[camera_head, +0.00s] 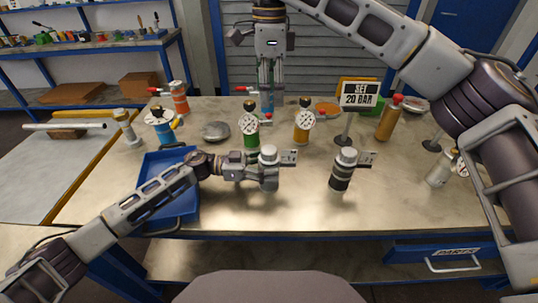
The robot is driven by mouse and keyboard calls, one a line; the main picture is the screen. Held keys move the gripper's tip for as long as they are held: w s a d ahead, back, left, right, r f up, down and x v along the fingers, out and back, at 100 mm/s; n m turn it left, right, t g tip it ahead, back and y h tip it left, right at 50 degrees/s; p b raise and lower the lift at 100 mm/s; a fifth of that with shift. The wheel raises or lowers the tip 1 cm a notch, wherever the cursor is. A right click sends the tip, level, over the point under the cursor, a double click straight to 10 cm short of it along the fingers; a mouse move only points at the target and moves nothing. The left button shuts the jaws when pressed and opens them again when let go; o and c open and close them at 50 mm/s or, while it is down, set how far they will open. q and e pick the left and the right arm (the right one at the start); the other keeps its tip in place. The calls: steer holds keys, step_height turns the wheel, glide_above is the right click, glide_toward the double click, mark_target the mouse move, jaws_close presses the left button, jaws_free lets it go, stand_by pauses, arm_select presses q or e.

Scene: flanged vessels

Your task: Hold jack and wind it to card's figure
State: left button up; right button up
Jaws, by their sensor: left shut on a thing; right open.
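The card (360,94) reads "SET 20 BAR" and stands on a stand at the back right of the bench. My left gripper (267,180) is shut on a grey, white-capped cylinder (268,156) with a small side plate, upright near the bench's middle. Its lower body is mostly hidden by the fingers. Gauges show on a green vessel (250,137), a yellow vessel (302,134) and a blue vessel (164,131). Their readings are too small to tell.
A dark-banded, white-capped cylinder (341,174) stands right of my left gripper. An orange vessel (180,101), a brown cylinder (387,122) and a round grey lid (215,131) stand around. A blue tray (164,213) lies at left. The bench front (300,215) is clear.

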mark_target(270, 149)
stand_by(0.3)
arm_select(q)
steer(key=o, duration=1.3)
steer(key=shift+r, duration=0.1)
steer(key=shift+r, duration=4.9)
steer(key=shift+r, duration=0.15)
step_height(270, 149, up, 9)
steer(key=p, duration=0.9)
steer(key=shift+r+p, duration=0.35)
steer(key=shift+p, duration=0.2)
